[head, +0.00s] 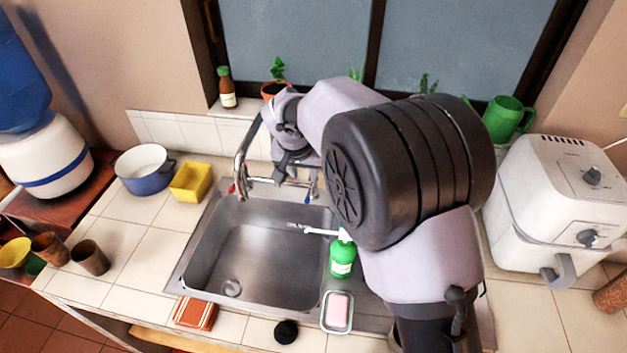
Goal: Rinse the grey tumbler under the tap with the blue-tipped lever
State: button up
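The tap (241,150) is a curved metal pipe behind the sink. A red-tipped lever (231,188) is at its left and a blue-tipped lever (314,184) at its right. My gripper (294,172) points down at the back edge of the sink, between the spout and the blue-tipped lever. Its fingers are small and partly hidden, so I cannot tell whether they are open or touch the lever. I cannot make out a grey tumbler. Two brownish tumblers (90,257) (50,249) stand at the left. The steel sink (250,245) looks empty, and I see no water running.
A green soap bottle (342,258) and a soap dish (337,312) stand right of the basin. A yellow container (191,182) and a blue-white pot (145,169) are at the left. A white air fryer (555,205) stands at the right. The left counter has bare tiles.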

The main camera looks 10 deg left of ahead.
aim_at(309, 192)
jog(key=b+x, duration=0.1)
jog(key=x, duration=1.2)
jog(key=shift+w+f+b, duration=0.15)
jog(key=shift+f+b, duration=0.15)
grip_shut()
dwell(0.6)
